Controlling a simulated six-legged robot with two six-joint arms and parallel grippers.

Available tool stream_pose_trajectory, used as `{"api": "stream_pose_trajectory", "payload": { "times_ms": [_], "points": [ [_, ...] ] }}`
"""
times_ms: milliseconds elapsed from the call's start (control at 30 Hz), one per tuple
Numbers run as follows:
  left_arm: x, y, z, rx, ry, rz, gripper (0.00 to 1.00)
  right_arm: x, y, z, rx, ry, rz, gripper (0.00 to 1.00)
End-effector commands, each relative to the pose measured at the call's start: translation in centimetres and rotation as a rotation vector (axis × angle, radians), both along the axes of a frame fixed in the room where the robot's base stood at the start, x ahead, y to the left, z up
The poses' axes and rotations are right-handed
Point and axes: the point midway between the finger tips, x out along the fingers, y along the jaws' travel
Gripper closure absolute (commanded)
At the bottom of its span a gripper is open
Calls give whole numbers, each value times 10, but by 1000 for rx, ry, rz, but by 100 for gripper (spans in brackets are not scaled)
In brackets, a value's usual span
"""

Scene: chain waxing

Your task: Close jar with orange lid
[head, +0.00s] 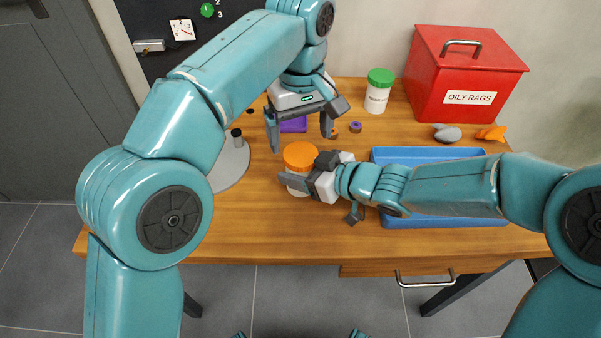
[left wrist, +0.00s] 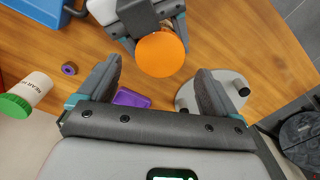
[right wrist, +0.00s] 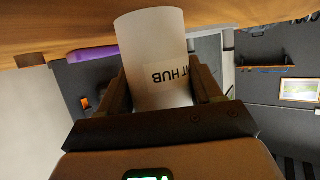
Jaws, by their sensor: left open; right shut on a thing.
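The white jar (head: 297,192) stands on the table with its orange lid (head: 300,156) on top; I cannot tell whether the lid is tight. My right gripper (head: 303,176) is shut on the jar's side, and the right wrist view shows the labelled jar body (right wrist: 155,55) between its fingers (right wrist: 163,88). My left gripper (head: 300,138) is open and empty, pointing down above and slightly behind the lid. In the left wrist view, the lid (left wrist: 160,54) lies just beyond the gap between the open fingers (left wrist: 158,75).
A grey round plate with a post (head: 232,165) is left, a blue tray (head: 440,153) right under my right arm. A red box (head: 465,75) stands back right.

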Motion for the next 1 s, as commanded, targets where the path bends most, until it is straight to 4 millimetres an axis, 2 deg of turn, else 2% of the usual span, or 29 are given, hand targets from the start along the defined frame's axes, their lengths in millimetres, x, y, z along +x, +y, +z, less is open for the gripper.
{"api": "stream_pose_trajectory", "payload": {
  "times_ms": [100,300,633,667,800,833,867,900,933,1000],
  "points": [
    [-1,1,-17,1,1,-1,8,0,0,0,1,-1,0,100],
    [-1,0,-35,0,0,-1,8,0,0,0,1,-1,0,100],
    [0,0,-37,-1,-1,0,8,0,0,0,1,-1,0,100],
    [0,0,-37,-1,-1,-1,14,0,0,0,1,-1,0,100],
    [0,0,-37,-1,-1,-1,60,0,0,0,1,-1,0,100],
    [0,0,-37,-1,-1,-1,65,0,0,0,1,-1,0,100],
    [0,0,-37,-1,-1,-1,65,0,0,0,1,-1,0,100],
    [0,0,-37,-1,-1,-1,16,0,0,0,1,-1,0,100],
    [0,0,-37,-1,-1,-1,6,0,0,0,1,-1,0,100],
    [0,0,-37,-1,-1,-1,3,0,0,0,1,-1,0,100]
  ]
}}
